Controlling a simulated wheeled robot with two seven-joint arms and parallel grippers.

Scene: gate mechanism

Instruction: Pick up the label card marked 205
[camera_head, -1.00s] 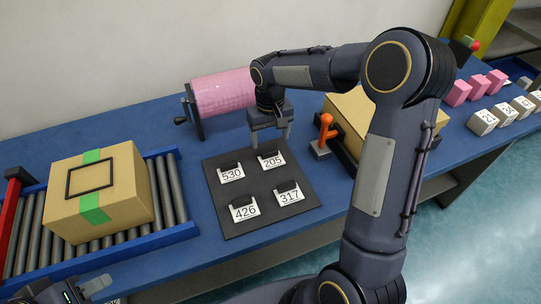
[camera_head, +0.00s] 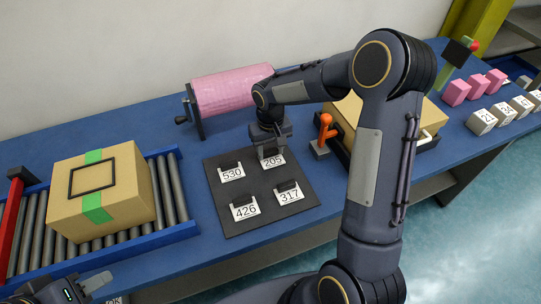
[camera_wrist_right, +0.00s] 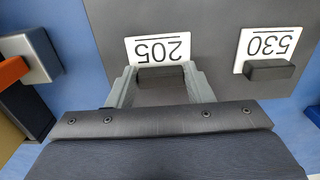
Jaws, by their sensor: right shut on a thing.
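The label card marked 205 (camera_head: 273,161) lies at the back right of the dark grey board (camera_head: 260,224). My right gripper (camera_head: 269,155) is lowered over it from behind. In the right wrist view, its two fingers (camera_wrist_right: 162,78) are shut on the black grip block of card 205 (camera_wrist_right: 158,47), one finger on each side. The card still appears to be at the board's surface. My left gripper (camera_head: 95,285) is at the lower left edge, partly cut off, away from the board; its opening cannot be made out.
Cards 530 (camera_head: 231,174), 426 (camera_head: 244,211) and 317 (camera_head: 289,196) lie on the same board. An orange-handled lever (camera_head: 325,130) stands close to the right. A pink roll (camera_head: 232,91) is behind, and a cardboard box (camera_head: 125,181) sits on rollers at left.

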